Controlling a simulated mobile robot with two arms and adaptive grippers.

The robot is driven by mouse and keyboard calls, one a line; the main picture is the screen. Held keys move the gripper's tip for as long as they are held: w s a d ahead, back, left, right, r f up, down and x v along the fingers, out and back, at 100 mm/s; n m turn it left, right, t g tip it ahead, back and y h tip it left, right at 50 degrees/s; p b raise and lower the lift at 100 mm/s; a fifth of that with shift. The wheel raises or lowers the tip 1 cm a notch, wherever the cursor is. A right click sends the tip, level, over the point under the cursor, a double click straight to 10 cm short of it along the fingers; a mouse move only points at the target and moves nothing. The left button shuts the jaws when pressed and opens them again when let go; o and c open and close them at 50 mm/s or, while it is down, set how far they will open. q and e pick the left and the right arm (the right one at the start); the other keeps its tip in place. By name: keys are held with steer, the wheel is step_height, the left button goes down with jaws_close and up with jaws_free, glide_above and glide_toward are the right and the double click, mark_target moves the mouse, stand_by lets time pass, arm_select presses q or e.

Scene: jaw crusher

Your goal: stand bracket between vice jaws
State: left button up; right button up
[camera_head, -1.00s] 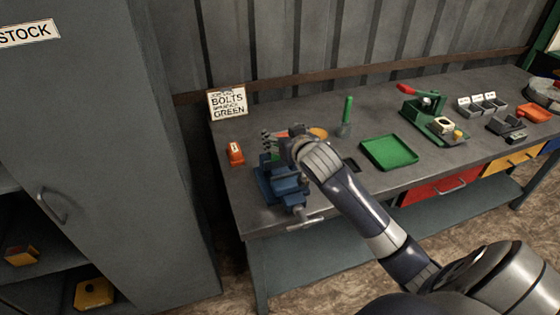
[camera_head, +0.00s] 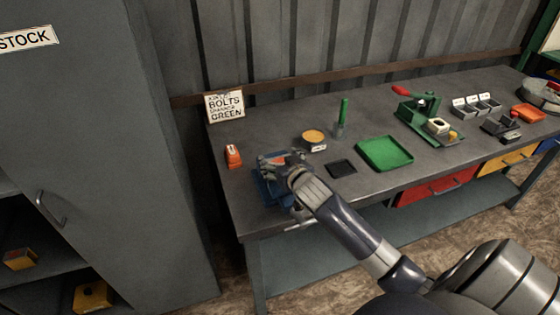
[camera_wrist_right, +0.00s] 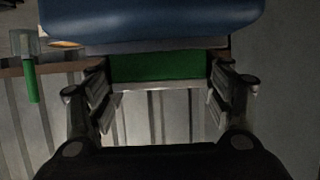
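The blue vice (camera_head: 266,189) stands at the bench's near left corner, and part of it fills the top of the right wrist view (camera_wrist_right: 160,22). My right gripper (camera_head: 276,160) is at the vice, low over its jaws. In the right wrist view its two fingers (camera_wrist_right: 160,88) stand apart at both ends of a green piece, which I take to be the bracket (camera_wrist_right: 160,67). The bracket spans between the fingertips, right against the vice in that view. Its lower part and the jaw gap are hidden. My left gripper is not in view.
An orange box (camera_head: 233,156) is left of the vice. A round-topped tin (camera_head: 314,140), a dark pad (camera_head: 341,168), a green-handled tool (camera_head: 342,118) and a green tray (camera_head: 385,139) lie to the right. A grey cabinet (camera_head: 110,150) stands close on the left.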

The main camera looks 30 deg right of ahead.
steer(key=b+v, duration=0.1)
steer(key=v, duration=1.1)
stand_by(0.7)
steer(key=s+a+f+n+g+y, duration=0.1)
steer(key=s+a+f+n+g, duration=0.15)
steer(key=s+a+f, duration=0.45)
steer(key=s+a+f+n+g+y, duration=0.1)
steer(key=s+a+f+g, duration=0.3)
steer(key=s, duration=0.5)
steer(key=s+a+f+n+g+y, duration=0.1)
steer(key=s+a+f+g, duration=0.25)
steer(key=s+f, duration=0.3)
step_height(320, 180, down, 25)
steer(key=s+g, duration=0.1)
steer(key=s, duration=0.1)
steer(key=s+d+f+g, duration=0.1)
steer(key=s+d+f, duration=0.2)
steer(key=s+f, duration=1.3)
steer(key=shift+s+f+n, duration=0.25)
steer(key=shift+s+n, duration=0.1)
steer(key=shift+s, duration=0.3)
